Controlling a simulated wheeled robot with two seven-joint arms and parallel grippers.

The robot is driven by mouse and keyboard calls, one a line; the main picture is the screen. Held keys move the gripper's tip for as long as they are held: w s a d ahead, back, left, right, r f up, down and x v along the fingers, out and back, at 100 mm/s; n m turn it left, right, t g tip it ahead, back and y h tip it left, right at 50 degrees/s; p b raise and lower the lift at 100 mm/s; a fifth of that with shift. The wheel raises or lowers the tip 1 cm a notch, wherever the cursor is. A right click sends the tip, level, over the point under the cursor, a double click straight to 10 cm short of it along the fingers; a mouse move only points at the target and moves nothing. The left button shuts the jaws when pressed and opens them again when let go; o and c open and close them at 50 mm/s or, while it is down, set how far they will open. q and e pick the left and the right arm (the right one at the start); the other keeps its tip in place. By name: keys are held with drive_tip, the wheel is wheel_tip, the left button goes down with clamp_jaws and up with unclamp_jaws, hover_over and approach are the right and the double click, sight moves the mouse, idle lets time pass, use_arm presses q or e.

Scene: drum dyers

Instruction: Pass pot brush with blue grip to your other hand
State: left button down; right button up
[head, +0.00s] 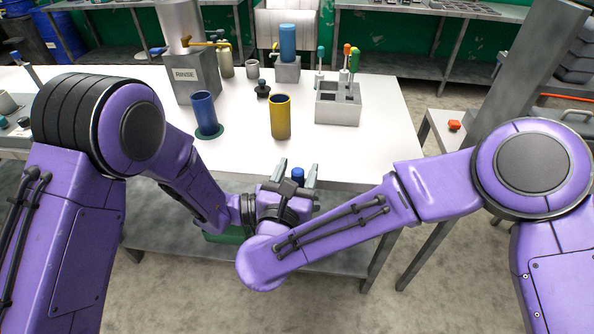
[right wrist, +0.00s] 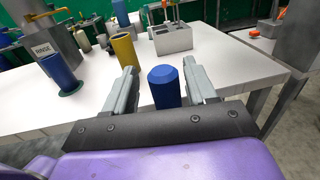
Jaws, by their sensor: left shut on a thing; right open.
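The pot brush's blue grip (head: 298,175) stands up in front of the white table's near edge. In the right wrist view the blue grip (right wrist: 164,86) sits between the two grey fingers of my right gripper (right wrist: 168,85), with gaps on both sides. My right gripper (head: 296,174) is open around it. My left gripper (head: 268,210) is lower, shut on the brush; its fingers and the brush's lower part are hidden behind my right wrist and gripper.
On the white table (head: 365,150) stand a blue cup (head: 204,112), a yellow cup (head: 280,116), a grey holder (head: 338,108) with several brushes, and a grey RINSE block (head: 192,84). A grey post (head: 520,75) rises at the right. The table's front right is clear.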

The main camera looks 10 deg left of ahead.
drive_tip(key=shift+w, duration=0.25)
clamp_jaws()
use_arm(q)
drive_tip(key=c, duration=1.1)
unclamp_jaws()
